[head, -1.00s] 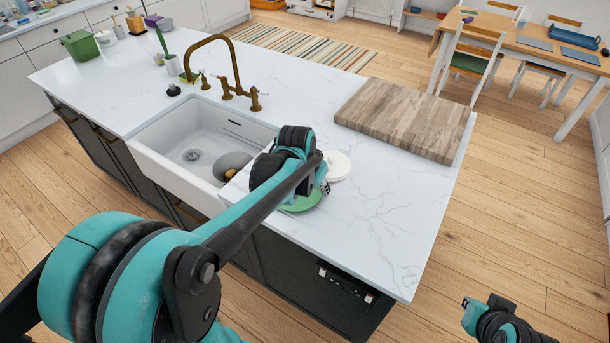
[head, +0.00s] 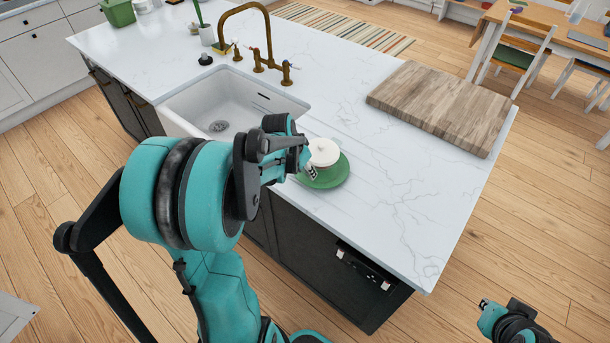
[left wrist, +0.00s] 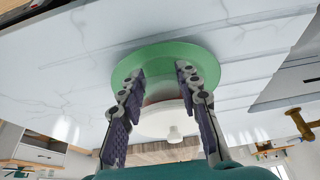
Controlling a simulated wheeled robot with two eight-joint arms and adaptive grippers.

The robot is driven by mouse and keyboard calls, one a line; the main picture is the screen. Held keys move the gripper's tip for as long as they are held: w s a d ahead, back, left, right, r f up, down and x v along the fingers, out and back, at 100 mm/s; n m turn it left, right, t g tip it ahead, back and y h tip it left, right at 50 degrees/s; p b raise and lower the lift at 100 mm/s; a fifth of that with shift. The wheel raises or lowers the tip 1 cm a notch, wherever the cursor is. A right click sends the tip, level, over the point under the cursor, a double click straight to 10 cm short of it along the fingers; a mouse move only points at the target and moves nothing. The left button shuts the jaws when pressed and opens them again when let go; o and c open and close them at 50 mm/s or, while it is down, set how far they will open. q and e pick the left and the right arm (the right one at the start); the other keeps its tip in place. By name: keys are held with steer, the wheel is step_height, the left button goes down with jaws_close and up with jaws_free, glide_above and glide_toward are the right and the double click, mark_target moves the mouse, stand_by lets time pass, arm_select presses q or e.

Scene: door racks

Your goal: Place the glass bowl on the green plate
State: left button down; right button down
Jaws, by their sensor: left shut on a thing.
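The green plate (head: 334,180) lies flat on the white counter, right of the sink. A round glass bowl with a white knobbed lid (head: 323,150) is over the plate; I cannot tell whether its base touches it. In the left wrist view the plate (left wrist: 205,58) is behind the white lid (left wrist: 165,122), and the see-through glass side (left wrist: 163,92) shows between the fingers. My left gripper (head: 308,168) is shut on the glass bowl, one finger on each side. It also shows in the left wrist view (left wrist: 163,82). My right gripper (head: 485,304) hangs low beyond the counter, its fingers too small to judge.
The sink (head: 215,105) with a brass tap (head: 248,30) is left of the plate. A thick wooden board (head: 440,105) lies at the back right. The counter (head: 405,195) between the plate and its right edge is clear.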

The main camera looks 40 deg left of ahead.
arm_select(q)
steer(key=shift+f, duration=0.95)
steer(key=shift+r, duration=0.1)
steer(key=c, duration=1.1)
jaws_free()
steer(key=shift+o, duration=0.2)
